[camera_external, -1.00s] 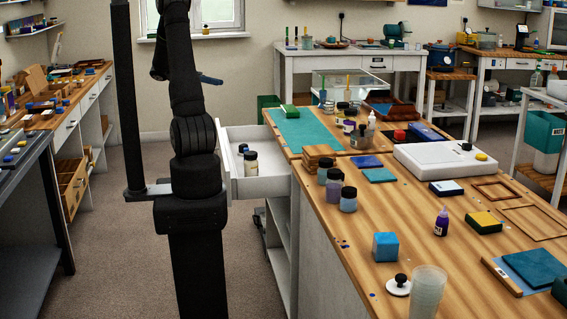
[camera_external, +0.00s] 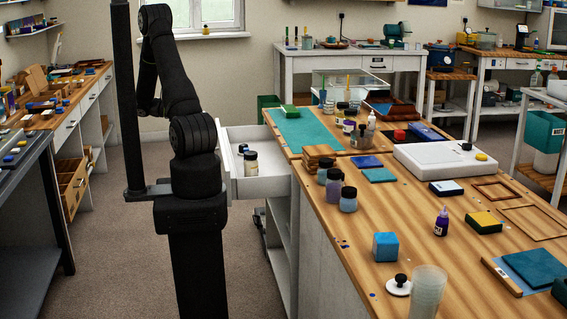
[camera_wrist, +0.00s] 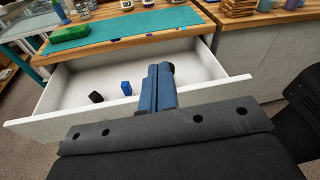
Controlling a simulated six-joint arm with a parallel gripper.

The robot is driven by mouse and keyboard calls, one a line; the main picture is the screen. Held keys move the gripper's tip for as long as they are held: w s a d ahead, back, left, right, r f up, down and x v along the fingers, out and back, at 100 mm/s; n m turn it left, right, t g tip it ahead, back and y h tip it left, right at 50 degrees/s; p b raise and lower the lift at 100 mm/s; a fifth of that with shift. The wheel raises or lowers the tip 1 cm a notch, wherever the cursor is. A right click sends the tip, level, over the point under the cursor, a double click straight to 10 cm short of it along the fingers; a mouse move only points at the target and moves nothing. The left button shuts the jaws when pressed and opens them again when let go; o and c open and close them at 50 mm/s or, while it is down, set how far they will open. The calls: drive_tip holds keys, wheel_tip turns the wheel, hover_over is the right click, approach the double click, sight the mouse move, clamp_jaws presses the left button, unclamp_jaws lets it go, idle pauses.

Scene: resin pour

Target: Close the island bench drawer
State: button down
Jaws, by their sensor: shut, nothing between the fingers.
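The white island bench drawer (camera_external: 265,188) stands open in the external view, pulled out to the left from the bench. In the wrist view the drawer's front panel (camera_wrist: 45,127) runs across the picture. A black-topped item (camera_wrist: 95,97) and a blue item (camera_wrist: 126,88) are inside. My gripper (camera_wrist: 158,72) is shut and empty, with its blue fingers together over the middle of the front panel. They overlap the panel's top edge in the picture; I cannot tell if they touch it. In the external view my gripper is hidden.
The island bench top (camera_external: 350,220) has several jars, blocks and boards on it. A teal mat (camera_wrist: 140,24) with a green block (camera_wrist: 70,33) lies above the drawer. A left bench (camera_external: 80,85) and open floor (camera_external: 115,240) are beside my arm.

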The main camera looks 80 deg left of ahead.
drive_tip(key=s+d+f+t+y, duration=0.1)
drive_tip(key=s+d+f, duration=0.2)
drive_tip(key=f, duration=0.4)
drive_tip(key=s+d+f+y, duration=0.1)
drive_tip(key=s+d+f, duration=0.15)
drive_tip(key=f, duration=0.55)
drive_tip(key=s+d+f+t+y, duration=0.1)
drive_tip(key=s+d+f, duration=0.1)
drive_tip(key=d+f, duration=0.35)
drive_tip(key=w+a+f, duration=0.1)
drive_tip(key=w+a, duration=0.1)
drive_tip(key=w, duration=1.1)
drive_tip(key=shift+w+f, duration=0.15)
drive_tip(key=shift+f, duration=0.05)
drive_tip(key=shift+w, duration=0.1)
drive_tip(key=w, duration=2)
drive_tip(key=shift+w, duration=0.9)
drive_tip(key=shift+a+r, duration=0.1)
drive_tip(key=shift+r, duration=0.05)
